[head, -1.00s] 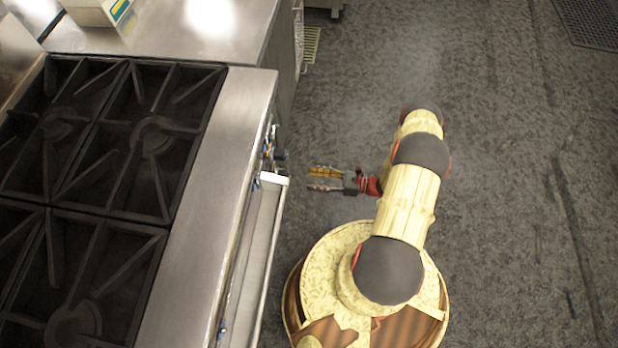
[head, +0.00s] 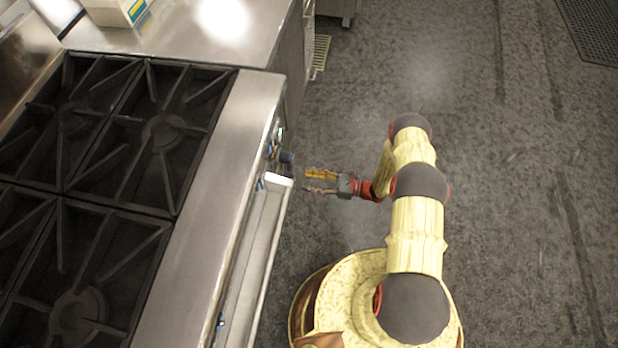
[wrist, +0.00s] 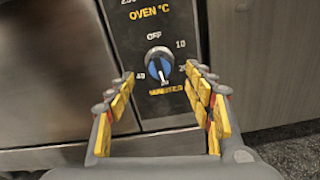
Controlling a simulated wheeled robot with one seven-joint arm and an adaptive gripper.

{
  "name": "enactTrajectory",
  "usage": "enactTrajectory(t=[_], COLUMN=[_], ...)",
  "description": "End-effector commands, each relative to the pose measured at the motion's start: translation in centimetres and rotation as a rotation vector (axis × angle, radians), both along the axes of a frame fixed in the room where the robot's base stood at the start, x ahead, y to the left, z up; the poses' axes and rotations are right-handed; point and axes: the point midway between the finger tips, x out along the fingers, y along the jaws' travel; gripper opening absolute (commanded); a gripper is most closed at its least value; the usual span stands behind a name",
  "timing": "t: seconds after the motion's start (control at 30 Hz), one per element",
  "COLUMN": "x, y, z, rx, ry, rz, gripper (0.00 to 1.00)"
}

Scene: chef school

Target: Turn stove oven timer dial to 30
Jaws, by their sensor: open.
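The timer dial (wrist: 160,63) is a round blue and silver knob on a dark panel (wrist: 152,18) in the wrist view. OFF is printed above it, 10 to its upper right, 40 to its left and yellow lettering below. The marking at the bottom is partly unreadable, and I cannot tell exactly where its pointer stands. My gripper (wrist: 159,76) is open, with its yellow-padded fingers on either side of and below the dial in that picture. In the head view, my gripper (head: 306,181) points left at the stove front (head: 264,168), with a gap between.
The stove's burner grates (head: 130,130) and steel front ledge (head: 205,205) lie left. A steel counter (head: 190,30) stands beyond. A grey cabinet (wrist: 260,60) is right of the panel.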

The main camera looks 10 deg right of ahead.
Motion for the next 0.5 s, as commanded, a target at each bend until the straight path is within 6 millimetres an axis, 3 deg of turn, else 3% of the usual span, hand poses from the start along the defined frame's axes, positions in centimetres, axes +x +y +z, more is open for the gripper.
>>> enactTrajectory(t=[0.5], x=[2.0], y=[6.3], z=[-0.1], rx=[-0.001], ry=[-0.007], rz=[0.018], gripper=[0.53])
